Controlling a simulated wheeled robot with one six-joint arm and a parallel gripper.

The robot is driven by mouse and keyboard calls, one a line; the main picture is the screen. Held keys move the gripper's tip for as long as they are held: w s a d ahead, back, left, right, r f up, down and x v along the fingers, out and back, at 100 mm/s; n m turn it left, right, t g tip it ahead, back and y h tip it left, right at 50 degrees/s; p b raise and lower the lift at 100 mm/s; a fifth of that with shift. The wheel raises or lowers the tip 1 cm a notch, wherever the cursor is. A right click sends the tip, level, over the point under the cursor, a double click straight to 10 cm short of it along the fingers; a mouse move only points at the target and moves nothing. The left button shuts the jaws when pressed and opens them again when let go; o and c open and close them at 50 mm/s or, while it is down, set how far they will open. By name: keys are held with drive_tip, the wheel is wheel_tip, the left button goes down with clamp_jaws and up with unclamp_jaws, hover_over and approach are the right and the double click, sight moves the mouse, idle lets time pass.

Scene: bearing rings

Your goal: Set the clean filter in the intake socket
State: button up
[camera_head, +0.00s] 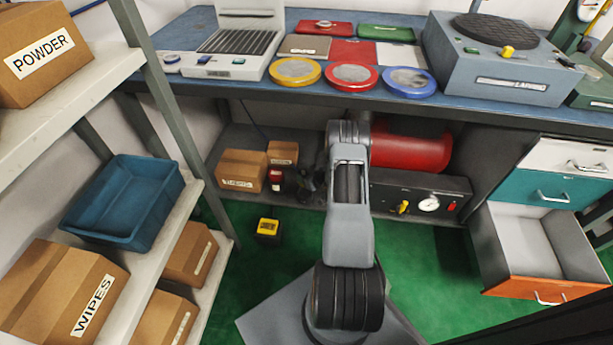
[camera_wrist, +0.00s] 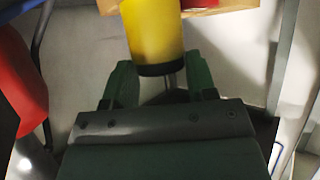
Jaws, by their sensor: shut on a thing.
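My gripper (camera_wrist: 158,68) shows in the wrist view with its two green fingers shut on a yellow cylinder (camera_wrist: 154,30) with a dark end band. This cylinder looks like the filter; I cannot tell from its surface whether it is clean. A thin metal stem shows below the dark band. In the head view my arm reaches under the bench, and the held cylinder cannot be made out there. A red tank (camera_head: 412,152) with a dark gauge panel (camera_head: 440,202) stands under the bench, right of my arm. I cannot pick out the intake socket in either view.
Cardboard boxes (camera_head: 238,169) stand left of my arm on the bench's low shelf. A red thing (camera_wrist: 20,85) is at the wrist view's left. A yellow and black item (camera_head: 267,228) lies on the green floor. An orange-fronted drawer (camera_head: 540,287) hangs open at the right.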

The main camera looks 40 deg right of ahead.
drive_tip(key=shift+s+d+f, duration=0.15)
drive_tip(key=shift+d+f, duration=0.05)
drive_tip(key=shift+f, duration=0.25)
drive_tip(key=shift+f+b, duration=2.05)
drive_tip(key=shift+f, duration=0.55)
drive_tip(key=shift+s, duration=0.15)
drive_tip(key=shift+f+b, duration=0.6)
drive_tip(key=shift+b, duration=0.1)
drive_tip(key=o, duration=0.7)
drive_tip(key=shift+c, duration=0.2)
drive_tip(key=p+v, duration=0.6)
drive_tip(key=v, duration=0.5)
